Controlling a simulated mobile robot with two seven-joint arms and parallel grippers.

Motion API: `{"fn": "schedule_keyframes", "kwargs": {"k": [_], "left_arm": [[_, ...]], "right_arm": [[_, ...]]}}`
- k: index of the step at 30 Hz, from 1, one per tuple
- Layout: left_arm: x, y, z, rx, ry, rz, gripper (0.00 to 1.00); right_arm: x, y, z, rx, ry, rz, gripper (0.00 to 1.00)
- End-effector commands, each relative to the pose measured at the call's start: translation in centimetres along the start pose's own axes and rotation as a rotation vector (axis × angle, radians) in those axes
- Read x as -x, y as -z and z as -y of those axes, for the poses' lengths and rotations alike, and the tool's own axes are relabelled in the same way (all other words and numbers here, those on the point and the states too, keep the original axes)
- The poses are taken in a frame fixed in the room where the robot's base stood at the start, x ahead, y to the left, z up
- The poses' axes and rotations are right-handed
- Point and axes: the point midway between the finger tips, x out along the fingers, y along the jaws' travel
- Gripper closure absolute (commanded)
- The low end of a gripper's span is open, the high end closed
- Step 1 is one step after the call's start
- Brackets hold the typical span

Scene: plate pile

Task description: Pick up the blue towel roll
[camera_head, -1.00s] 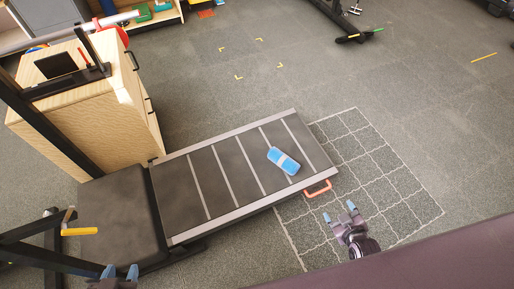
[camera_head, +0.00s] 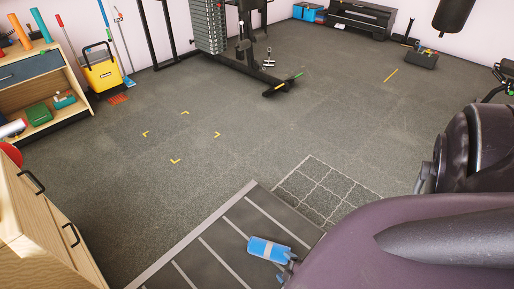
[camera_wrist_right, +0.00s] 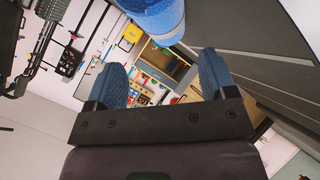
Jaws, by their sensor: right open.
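The blue towel roll (camera_head: 268,249) has a pale band around it and lies on the dark, striped bench (camera_head: 250,220) at the bottom of the head view. My right gripper (camera_head: 287,269) is at the roll's right end, mostly hidden behind my own arm. In the right wrist view, the fingers of my right gripper (camera_wrist_right: 165,76) are spread with nothing between them. The towel roll (camera_wrist_right: 158,18) is just beyond the fingertips at the top, cut off by the frame edge. My left gripper is out of view.
A wooden cabinet (camera_head: 42,235) with black handles stands left of the bench. A yellow bucket (camera_head: 102,72) and a shelf are at the back left. Gym equipment stands at the back. The grey floor between is mostly clear.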

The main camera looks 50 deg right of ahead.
Motion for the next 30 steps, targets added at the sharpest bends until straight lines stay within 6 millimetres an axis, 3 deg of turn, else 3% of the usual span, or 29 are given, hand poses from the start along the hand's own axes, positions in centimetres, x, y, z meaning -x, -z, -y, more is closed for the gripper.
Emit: {"fn": "schedule_keyframes", "kwargs": {"k": [4,9,17,24,30], "left_arm": [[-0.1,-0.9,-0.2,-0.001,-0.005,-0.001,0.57],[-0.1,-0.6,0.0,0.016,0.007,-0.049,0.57],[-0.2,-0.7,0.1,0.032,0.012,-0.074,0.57],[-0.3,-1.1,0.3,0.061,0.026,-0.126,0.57],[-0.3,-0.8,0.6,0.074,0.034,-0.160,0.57]], "right_arm": [[-2.0,-0.4,0.3,0.003,0.004,0.004,0.22],[-4.0,-0.4,0.3,0.002,0.005,0.005,0.22],[-5.7,0.0,0.2,0.000,0.003,0.001,0.22],[-8.8,0.0,0.5,0.002,0.007,0.005,0.22],[-10.1,0.3,0.2,0.000,0.003,0.002,0.22]]}}
